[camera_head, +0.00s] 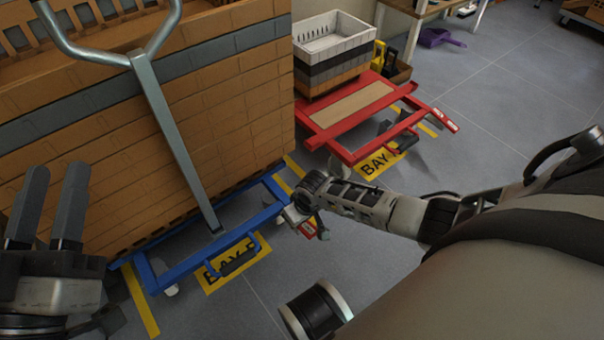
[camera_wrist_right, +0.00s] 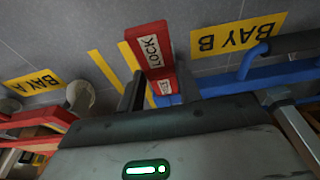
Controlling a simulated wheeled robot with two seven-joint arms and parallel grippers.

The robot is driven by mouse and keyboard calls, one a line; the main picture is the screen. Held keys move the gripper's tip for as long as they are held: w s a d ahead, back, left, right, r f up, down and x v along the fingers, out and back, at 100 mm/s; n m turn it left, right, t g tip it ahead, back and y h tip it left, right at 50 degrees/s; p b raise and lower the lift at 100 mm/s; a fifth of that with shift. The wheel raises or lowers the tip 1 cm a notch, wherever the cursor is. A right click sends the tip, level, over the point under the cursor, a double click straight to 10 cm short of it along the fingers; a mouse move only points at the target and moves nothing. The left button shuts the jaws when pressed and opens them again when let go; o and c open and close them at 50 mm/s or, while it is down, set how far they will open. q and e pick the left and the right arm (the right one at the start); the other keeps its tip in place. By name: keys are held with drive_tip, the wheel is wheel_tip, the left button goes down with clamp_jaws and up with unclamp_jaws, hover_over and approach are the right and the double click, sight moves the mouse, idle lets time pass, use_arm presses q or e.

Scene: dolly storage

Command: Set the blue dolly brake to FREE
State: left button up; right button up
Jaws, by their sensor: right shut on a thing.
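The blue dolly (camera_head: 190,262) stands over the yellow BAY B label, under a tall stack of brown crates. Its blue frame also shows in the right wrist view (camera_wrist_right: 232,82). Its red brake (camera_wrist_right: 150,52), at the corner, carries a white LOCK label and a second label partly hidden by my gripper. In the head view the brake (camera_head: 308,229) is small and partly covered. My right gripper (camera_wrist_right: 160,92) is shut on the red brake, one finger on each side. My left gripper (camera_head: 50,205) is open and empty at the far left, beside the crates.
A grey push handle (camera_head: 172,130) rises in front of the brown crates (camera_head: 225,120). A red dolly (camera_head: 360,120) with stacked crates (camera_head: 333,45) stands behind, at BAY A. Open grey floor lies to the right and in front.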

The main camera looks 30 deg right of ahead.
drive_tip(key=o, duration=1)
use_arm(q)
drive_tip(key=shift+r, duration=0.1)
use_arm(e)
drive_tip(key=shift+r+p, duration=0.3)
drive_tip(key=shift+r, duration=0.05)
drive_tip(key=shift+p+v, duration=0.95)
drive_tip(key=shift+v, duration=0.3)
drive_tip(key=p+v, duration=0.3)
drive_tip(key=v, duration=0.1)
drive_tip(key=shift+r, duration=0.15)
drive_tip(key=w+p+v, duration=0.2)
drive_tip(key=p+v, duration=0.3)
drive_tip(key=v, duration=0.2)
hover_over(305, 225)
drive_tip(key=s, duration=0.2)
use_arm(q)
wheel_tip(305, 225, down, 8)
drive_tip(key=s+n+g+y, duration=0.1)
drive_tip(key=s+g+y, duration=0.1)
drive_tip(key=g+y, duration=0.2)
drive_tip(key=shift+s+a+n+g, duration=0.3)
drive_tip(key=shift+s+a+g, duration=0.15)
drive_tip(key=shift+g, duration=0.35)
use_arm(e)
drive_tip(key=shift+r, duration=0.65)
